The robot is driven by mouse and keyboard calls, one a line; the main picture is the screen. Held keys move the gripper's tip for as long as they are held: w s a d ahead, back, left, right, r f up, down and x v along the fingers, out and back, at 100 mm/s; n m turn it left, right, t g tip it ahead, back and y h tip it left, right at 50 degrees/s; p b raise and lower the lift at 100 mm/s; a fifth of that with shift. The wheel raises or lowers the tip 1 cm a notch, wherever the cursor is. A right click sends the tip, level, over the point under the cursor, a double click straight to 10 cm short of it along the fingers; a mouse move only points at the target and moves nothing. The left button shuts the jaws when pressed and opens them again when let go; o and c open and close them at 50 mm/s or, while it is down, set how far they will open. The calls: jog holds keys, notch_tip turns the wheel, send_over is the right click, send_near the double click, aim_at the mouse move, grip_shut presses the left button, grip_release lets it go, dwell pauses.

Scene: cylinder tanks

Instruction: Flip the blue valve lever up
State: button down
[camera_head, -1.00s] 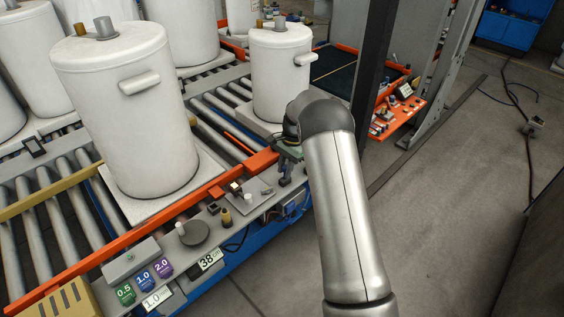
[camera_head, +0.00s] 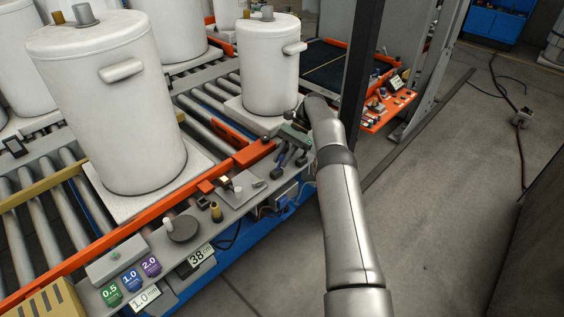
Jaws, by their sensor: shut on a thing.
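My gripper (camera_head: 290,153) is at the right end of the grey control ledge (camera_head: 244,192), in front of the right white tank. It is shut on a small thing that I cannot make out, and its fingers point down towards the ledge. A small blue part (camera_head: 286,191) shows on the front side of the bench, just below my gripper. I cannot tell whether it is the blue valve or its lever. No lever shows clearly, so its position cannot be told.
White tanks (camera_head: 110,110) and (camera_head: 270,68) stand on the roller conveyor behind an orange rail (camera_head: 140,222). An orange shelf (camera_head: 388,107) stands beyond a dark post.

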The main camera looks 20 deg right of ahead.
aim_at(284, 155)
jog(key=shift+d+f+b, duration=0.1)
jog(key=shift+f+b, duration=0.05)
jog(key=shift+b, duration=0.25)
dwell(0.3)
jog(key=c, duration=1.2)
grip_release()
jog(key=shift+c, duration=0.2)
notch_tip(284, 155, up, 4)
jog(key=shift+f+p, duration=0.1)
jog(key=shift+p, duration=0.5)
jog(key=s+r+p, duration=0.1)
jog(key=s+r, duration=0.3)
jog(key=s, duration=0.3)
jog(key=s+a+r+p, duration=0.1)
jog(key=s+r, duration=0.4)
jog(key=s, duration=0.2)
jog(key=shift+r, duration=0.1)
